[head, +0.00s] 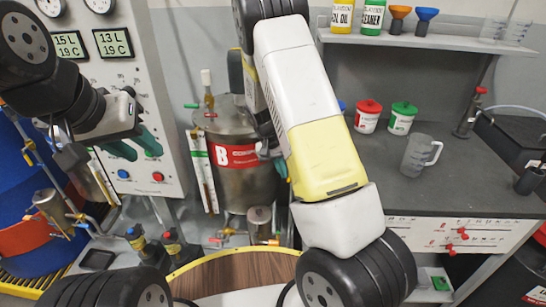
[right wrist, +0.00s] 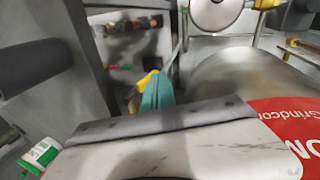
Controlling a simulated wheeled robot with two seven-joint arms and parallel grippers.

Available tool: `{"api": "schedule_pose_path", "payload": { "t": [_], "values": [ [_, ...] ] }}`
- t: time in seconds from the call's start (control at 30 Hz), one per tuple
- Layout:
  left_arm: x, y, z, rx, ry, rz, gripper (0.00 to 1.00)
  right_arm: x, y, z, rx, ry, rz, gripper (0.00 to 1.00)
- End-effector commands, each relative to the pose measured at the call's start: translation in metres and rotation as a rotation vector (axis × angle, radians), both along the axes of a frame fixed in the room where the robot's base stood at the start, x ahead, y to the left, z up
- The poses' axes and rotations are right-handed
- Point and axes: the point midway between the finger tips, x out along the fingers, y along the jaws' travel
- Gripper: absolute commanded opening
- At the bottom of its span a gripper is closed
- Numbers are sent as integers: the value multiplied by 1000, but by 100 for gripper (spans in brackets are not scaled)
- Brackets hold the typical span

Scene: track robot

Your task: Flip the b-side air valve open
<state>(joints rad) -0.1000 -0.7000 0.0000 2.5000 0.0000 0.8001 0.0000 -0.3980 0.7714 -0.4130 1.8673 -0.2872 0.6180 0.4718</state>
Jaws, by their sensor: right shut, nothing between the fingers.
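The steel B tank (head: 248,185) with its red label stands at the centre of the head view; its side and red label (right wrist: 285,120) fill the right of the right wrist view. A green lever (head: 192,106) sits at its upper left. I cannot tell which fitting is the air valve. My right gripper is mostly hidden behind my forearm in the head view, beside the tank's right side. Its teal fingers (right wrist: 157,92) are shut and empty in the right wrist view, near a small yellow part. My left gripper (head: 134,148) has its teal fingers spread before the gauge panel.
The panel with displays and buttons (head: 150,90) stands left of the tank. A dark bench (head: 440,180) at right holds red-lidded and green-lidded tubs and a clear jug (head: 420,155). A blue drum (head: 25,190) is at far left. Pipes and small valves crowd the tank's foot.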

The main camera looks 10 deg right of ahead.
Motion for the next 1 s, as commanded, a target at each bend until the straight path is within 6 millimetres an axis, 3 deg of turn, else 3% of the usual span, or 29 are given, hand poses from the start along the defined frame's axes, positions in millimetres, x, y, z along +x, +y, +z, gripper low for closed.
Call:
{"api": "schedule_pose_path", "payload": {
  "t": [0.33,0.63,1.0],
  "values": [
    [0,0,0,0,0,0,35,-2,-12,-7,-127,37,2,0],
    [0,0,0,0,0,0,35,-3,-16,-9,-123,38,-3,0],
    [0,0,0,0,0,0,35,-3,-19,5,-126,37,-6,0]
  ]
}}
